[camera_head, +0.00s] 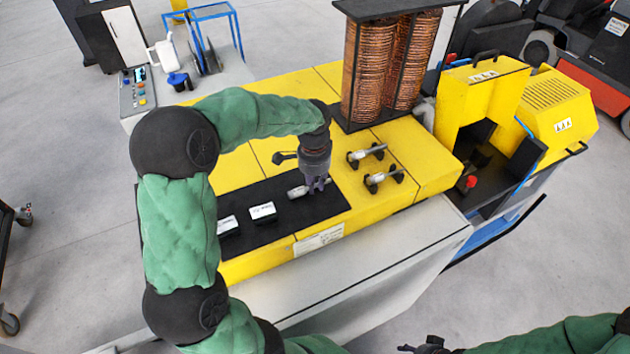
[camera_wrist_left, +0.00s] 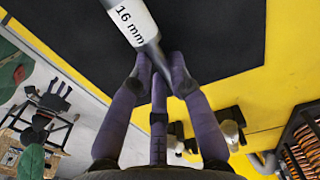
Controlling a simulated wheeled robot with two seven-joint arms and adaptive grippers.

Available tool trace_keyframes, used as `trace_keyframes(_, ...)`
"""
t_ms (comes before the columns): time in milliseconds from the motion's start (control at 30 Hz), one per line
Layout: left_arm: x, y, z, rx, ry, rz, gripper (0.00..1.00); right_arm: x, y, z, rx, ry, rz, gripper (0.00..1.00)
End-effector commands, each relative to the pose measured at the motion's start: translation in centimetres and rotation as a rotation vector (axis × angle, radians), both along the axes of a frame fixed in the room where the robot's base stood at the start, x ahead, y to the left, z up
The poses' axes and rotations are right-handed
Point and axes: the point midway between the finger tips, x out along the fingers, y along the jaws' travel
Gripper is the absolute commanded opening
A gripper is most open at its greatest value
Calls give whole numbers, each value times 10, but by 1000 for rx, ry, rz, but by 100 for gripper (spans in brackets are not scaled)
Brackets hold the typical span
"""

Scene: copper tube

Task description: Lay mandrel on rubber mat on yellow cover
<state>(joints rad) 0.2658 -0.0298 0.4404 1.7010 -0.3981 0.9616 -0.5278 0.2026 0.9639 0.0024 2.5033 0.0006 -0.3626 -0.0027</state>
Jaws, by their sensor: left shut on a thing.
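The mandrel, a silvery rod (camera_head: 297,192) with a white "16 mm" label, is at the right part of the black rubber mat (camera_head: 288,222). My left gripper (camera_head: 317,186) points down and is shut on one end of it. In the left wrist view the fingers (camera_wrist_left: 158,62) pinch the mandrel's end, and the labelled mandrel (camera_wrist_left: 128,18) extends over the mat (camera_wrist_left: 215,35). I cannot tell whether it touches the mat. The mat lies on the yellow cover (camera_head: 345,205). My right gripper (camera_head: 430,345) is at the bottom edge, its jaws unclear.
Two more silvery pieces (camera_head: 366,153) (camera_head: 384,178) rest on black holders right of the mat. A rack of copper coils (camera_head: 370,70) stands behind. A yellow machine (camera_head: 485,90) is at right.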

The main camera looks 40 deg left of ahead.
Motion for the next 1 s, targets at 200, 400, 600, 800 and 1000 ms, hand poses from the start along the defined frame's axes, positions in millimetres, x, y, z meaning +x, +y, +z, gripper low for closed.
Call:
trace_keyframes(200, 0, 0, -3, 1, -2, 1, 0, 0, 0, -3, 0, 0, 0, 49)
trace_keyframes(400, 0, 0, -3, 1, -3, 1, 31, 0, 0, -3, 0, 0, 0, 49)
trace_keyframes(600, 0, 0, -3, 0, -1, 0, 47, 0, 0, -3, 0, 0, 0, 49)
trace_keyframes(800, 0, 0, -3, 0, 0, 0, 47, 0, 0, -3, 0, 0, 0, 49)
trace_keyframes(1000, 1, 1, 16, 1, -5, 1, 47, 0, 0, -3, 0, 0, 0, 49)
